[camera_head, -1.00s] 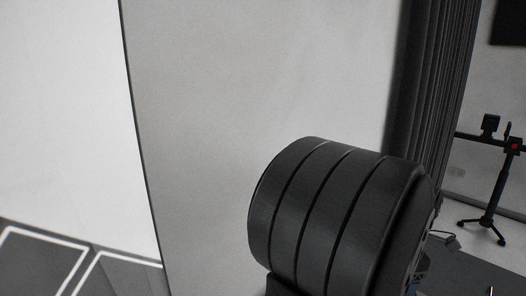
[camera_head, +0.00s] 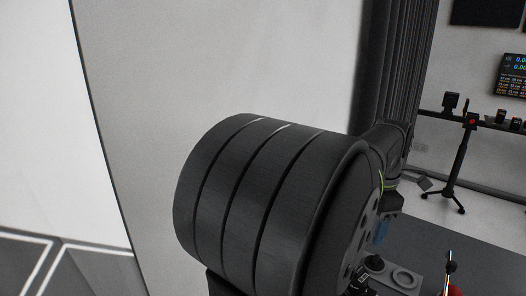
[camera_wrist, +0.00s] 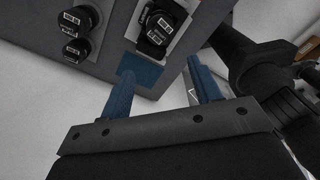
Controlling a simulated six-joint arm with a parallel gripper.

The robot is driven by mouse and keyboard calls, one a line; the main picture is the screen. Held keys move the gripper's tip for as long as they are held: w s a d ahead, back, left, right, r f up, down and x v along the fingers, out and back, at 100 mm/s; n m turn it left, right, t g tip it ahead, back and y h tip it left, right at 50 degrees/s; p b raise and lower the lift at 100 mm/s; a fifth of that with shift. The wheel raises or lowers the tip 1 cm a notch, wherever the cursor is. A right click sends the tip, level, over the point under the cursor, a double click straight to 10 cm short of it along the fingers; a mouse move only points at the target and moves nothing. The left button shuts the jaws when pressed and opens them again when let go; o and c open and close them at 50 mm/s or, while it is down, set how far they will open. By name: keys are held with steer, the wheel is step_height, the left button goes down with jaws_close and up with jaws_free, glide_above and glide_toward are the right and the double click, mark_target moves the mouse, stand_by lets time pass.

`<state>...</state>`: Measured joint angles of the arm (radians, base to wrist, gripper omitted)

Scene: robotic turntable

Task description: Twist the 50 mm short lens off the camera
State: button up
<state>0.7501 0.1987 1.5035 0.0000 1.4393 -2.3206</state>
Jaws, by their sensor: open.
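In the wrist view, my gripper (camera_wrist: 158,74) is open, its two blue fingers apart with nothing between them. Beyond the fingertips, a black camera (camera_wrist: 168,18) with white labels sits on a light plate on a grey surface. A short dark round part that looks like its lens (camera_wrist: 151,48) faces my gripper; I cannot read which lens it is. The fingers are apart from the camera. Two black lens-like cylinders (camera_wrist: 82,17) (camera_wrist: 76,49) stand to its left.
In the wrist view, a black jointed structure (camera_wrist: 236,58) stands close to the right finger. In the head view, a grey plate (camera_head: 408,268) with round dark parts shows at lower right, near a red object (camera_head: 455,291). A black stand (camera_head: 459,165) is farther back.

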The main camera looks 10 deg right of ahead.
mark_target(359, 275)
steer(key=s+a+f+m+t+h, duration=0.1)
steer(key=a+m, duration=0.1)
steer(key=m, duration=1.3)
steer(key=s+a+f+m+t+h, duration=0.1)
steer(key=a+m+h, duration=0.1)
steer(key=m, duration=1.3)
steer(key=x, duration=1.6)
steer(key=shift+s+d+f, duration=0.2)
steer(key=shift+f, duration=0.15)
